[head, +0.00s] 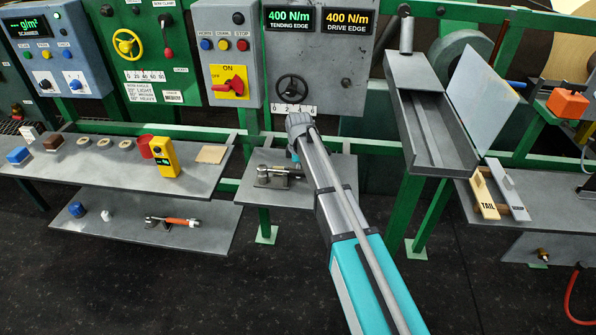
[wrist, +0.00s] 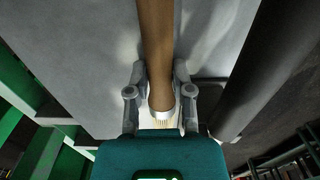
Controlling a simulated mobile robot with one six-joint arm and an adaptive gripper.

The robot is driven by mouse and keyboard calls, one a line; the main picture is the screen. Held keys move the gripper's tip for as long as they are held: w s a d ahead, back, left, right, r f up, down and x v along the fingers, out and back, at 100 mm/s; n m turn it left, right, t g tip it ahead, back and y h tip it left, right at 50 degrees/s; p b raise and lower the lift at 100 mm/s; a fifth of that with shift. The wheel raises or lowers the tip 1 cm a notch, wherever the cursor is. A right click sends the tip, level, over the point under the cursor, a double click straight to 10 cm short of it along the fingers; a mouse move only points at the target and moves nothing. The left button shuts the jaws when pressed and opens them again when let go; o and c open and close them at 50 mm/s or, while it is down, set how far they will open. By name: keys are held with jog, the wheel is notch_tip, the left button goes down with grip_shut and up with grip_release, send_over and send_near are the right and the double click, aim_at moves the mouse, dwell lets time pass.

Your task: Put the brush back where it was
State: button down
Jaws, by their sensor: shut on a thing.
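The brush (wrist: 157,45) has a long brown handle, a pale metal ferrule and light bristles. In the wrist view my gripper (wrist: 160,76) is shut on it, with one grey finger on each side. The handle points away from the gripper body and the bristles lie close to the teal housing. A grey surface fills the view behind the brush; I cannot tell whether the brush touches it. In the head view my arm reaches toward the lower edge of the grey gauge panel (head: 345,75). My fingers and the brush are hidden there by the arm.
A small grey shelf (head: 245,192) with a metal fixture (head: 277,176) lies beside my arm. The left shelf (head: 95,172) holds rings, blocks and a yellow meter (head: 163,157); a lower shelf (head: 120,240) holds a tool. A sloped grey trough (head: 428,115) stands to the right.

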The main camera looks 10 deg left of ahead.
jog(key=shift+f, duration=0.15)
jog(key=c, duration=0.8)
grip_release()
notch_tip(320, 180, up, 12)
jog(key=p, duration=1.2)
jog(key=shift+r, duration=0.2)
jog(key=shift+d, duration=0.1)
jog(key=s+d+m, duration=0.6)
jog(key=s+d, duration=0.2)
jog(key=s+d+m, duration=0.6)
jog(key=s+d, duration=0.2)
jog(key=s+d+m, duration=0.5)
jog(key=s+d, duration=0.3)
jog(key=s, duration=0.1)
jog(key=shift+d+m, duration=0.35)
jog(key=shift+m, duration=0.05)
